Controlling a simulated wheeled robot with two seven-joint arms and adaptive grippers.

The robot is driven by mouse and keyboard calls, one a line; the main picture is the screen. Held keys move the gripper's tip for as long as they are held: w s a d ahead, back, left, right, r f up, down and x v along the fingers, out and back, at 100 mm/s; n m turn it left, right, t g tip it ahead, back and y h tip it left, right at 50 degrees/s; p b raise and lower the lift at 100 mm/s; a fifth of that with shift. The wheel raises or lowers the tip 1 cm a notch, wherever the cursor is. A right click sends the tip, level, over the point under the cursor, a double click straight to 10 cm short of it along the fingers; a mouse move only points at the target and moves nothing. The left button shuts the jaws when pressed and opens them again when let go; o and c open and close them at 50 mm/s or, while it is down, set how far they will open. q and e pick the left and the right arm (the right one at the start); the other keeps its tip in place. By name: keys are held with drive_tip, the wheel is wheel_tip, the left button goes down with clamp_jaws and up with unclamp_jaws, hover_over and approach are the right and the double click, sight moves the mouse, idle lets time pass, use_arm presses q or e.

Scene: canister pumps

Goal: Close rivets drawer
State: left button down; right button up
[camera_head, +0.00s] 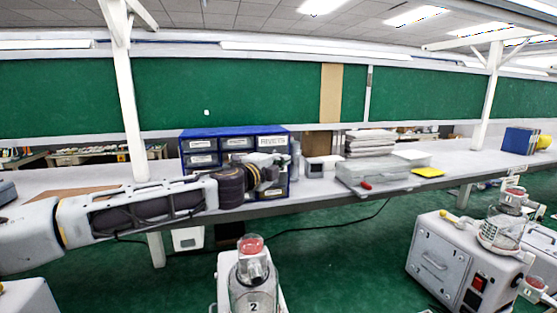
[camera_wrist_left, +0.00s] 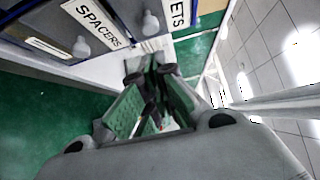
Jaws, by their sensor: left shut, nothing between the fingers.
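The blue drawer cabinet (camera_head: 234,131) stands on the long bench, with several grey drawers. The rivets drawer (camera_head: 272,141) is at its top right; its label shows larger than the others, but I cannot tell how far it stands out. In the left wrist view only the end of the rivets label (camera_wrist_left: 178,14) shows at the top, beside the spacers drawer (camera_wrist_left: 98,22) with its grey knob. My left gripper (camera_head: 272,174) is in front of the cabinet's right side, below the rivets label. Its fingers (camera_wrist_left: 150,66) are shut and empty; contact with a drawer is unclear. My right gripper is out of view.
Right of the cabinet are a small white box (camera_head: 322,166), stacked papers (camera_head: 370,142), a grey clear-lidded case (camera_head: 372,174) and a yellow pad (camera_head: 428,172). Canister pumps stand in front, one marked 2 (camera_head: 252,285) and one at right (camera_head: 460,262). A white post (camera_head: 128,90) rises at left.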

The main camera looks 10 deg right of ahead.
use_arm(q)
drive_tip(key=b+v, duration=0.2)
drive_tip(key=v, duration=0.8)
drive_tip(key=shift+s, duration=0.45)
idle(0.3)
drive_tip(key=shift+r, duration=0.1)
idle(0.4)
